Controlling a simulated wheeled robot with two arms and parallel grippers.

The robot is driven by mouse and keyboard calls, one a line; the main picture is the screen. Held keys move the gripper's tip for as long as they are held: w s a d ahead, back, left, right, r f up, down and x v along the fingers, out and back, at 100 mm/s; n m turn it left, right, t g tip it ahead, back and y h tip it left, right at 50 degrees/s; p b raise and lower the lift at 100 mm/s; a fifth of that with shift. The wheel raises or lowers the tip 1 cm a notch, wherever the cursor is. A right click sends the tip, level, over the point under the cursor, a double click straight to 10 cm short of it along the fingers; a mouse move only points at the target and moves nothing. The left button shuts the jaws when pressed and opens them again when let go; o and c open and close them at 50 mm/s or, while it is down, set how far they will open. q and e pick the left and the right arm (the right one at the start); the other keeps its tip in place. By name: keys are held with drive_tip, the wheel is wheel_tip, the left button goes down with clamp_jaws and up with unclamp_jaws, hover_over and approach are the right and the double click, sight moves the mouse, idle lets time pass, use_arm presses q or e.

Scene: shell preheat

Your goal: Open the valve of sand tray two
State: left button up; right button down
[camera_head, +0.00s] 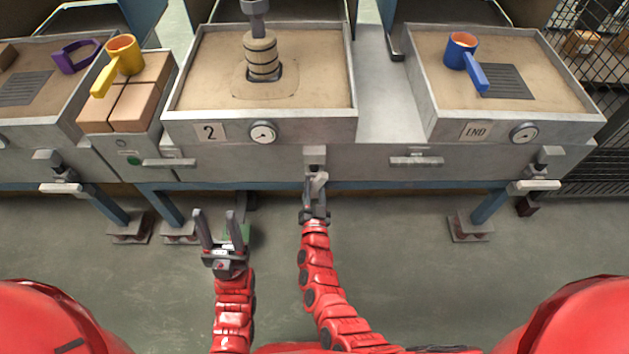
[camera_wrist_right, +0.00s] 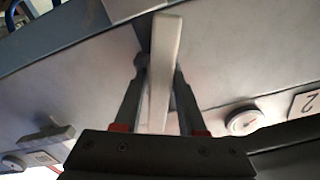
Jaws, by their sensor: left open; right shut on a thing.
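Sand tray two (camera_head: 180,124) is a grey metal box filled with sand, with a "2" plate (camera_head: 209,132) and a round gauge (camera_head: 263,133) on its front. Its valve lever (camera_head: 319,180) hangs below a block on the front panel and points down toward me. My right gripper (camera_head: 315,196) is shut on this pale lever. In the right wrist view the lever (camera_wrist_right: 165,50) stands between the two fingers. My left gripper (camera_head: 219,224) is open and empty, low in front of the bench and left of the right gripper.
A ringed cylindrical piece (camera_head: 262,57) stands in tray two's sand. A yellow-handled cup (camera_head: 122,55) sits on bricks (camera_head: 134,107) at left. A blue cup (camera_head: 462,50) rests in the END tray (camera_head: 590,119). Similar levers (camera_head: 62,188) jut out at both sides. Open floor lies before the bench.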

drive_tip(key=shift+n+p, duration=0.6)
drive_tip(key=shift+n, duration=0.6)
drive_tip(key=shift+n+p, duration=0.4)
drive_tip(key=shift+n, duration=0.7)
drive_tip(key=c, duration=0.6)
unclamp_jaws()
drive_tip(key=shift+c, duration=0.2)
drive_tip(key=s+p, duration=0.1)
drive_tip(key=s, duration=1.6)
drive_tip(key=shift+s, duration=0.25)
